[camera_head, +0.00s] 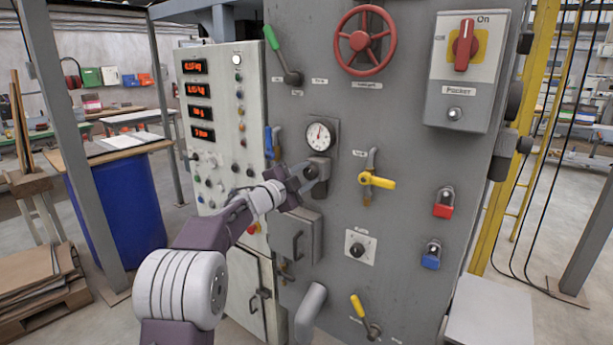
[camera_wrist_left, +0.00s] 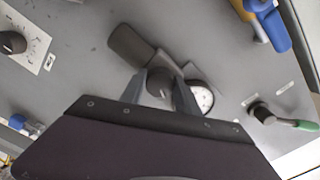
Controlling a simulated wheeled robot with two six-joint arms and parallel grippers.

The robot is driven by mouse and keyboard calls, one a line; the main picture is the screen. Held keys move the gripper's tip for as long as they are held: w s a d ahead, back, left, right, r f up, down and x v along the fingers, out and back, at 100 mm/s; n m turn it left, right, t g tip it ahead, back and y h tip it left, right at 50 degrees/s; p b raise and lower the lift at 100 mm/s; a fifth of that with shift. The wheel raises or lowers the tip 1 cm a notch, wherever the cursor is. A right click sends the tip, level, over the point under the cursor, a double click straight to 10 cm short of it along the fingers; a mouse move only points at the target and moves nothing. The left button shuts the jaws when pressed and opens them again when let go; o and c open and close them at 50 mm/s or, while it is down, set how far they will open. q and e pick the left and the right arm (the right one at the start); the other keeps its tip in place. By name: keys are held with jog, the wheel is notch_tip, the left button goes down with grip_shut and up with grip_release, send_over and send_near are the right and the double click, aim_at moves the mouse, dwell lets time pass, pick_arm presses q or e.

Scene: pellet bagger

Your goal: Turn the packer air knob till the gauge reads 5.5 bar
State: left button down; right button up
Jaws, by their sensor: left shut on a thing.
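The round white gauge (camera_head: 319,135) sits on the grey machine panel; its needle points roughly upward, but the scale is too small to read. It also shows in the left wrist view (camera_wrist_left: 204,98), partly behind a finger. My left gripper (camera_head: 311,173) is just below the gauge. In the left wrist view its two fingers (camera_wrist_left: 160,92) are closed around the dark round air knob (camera_wrist_left: 159,83), one on each side. In the head view the gripper mostly hides the knob. My right gripper is in neither view.
A yellow-handled valve (camera_head: 377,181) is right of the gripper, and a red handwheel (camera_head: 365,40) is above. A small box with a handle (camera_head: 296,236) juts out below the wrist. The control cabinet (camera_head: 216,120) with red displays stands to the left.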

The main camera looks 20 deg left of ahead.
pick_arm(q)
jog(key=c, duration=0.9)
grip_release()
jog(key=b+v, duration=0.1)
jog(key=v, duration=0.8)
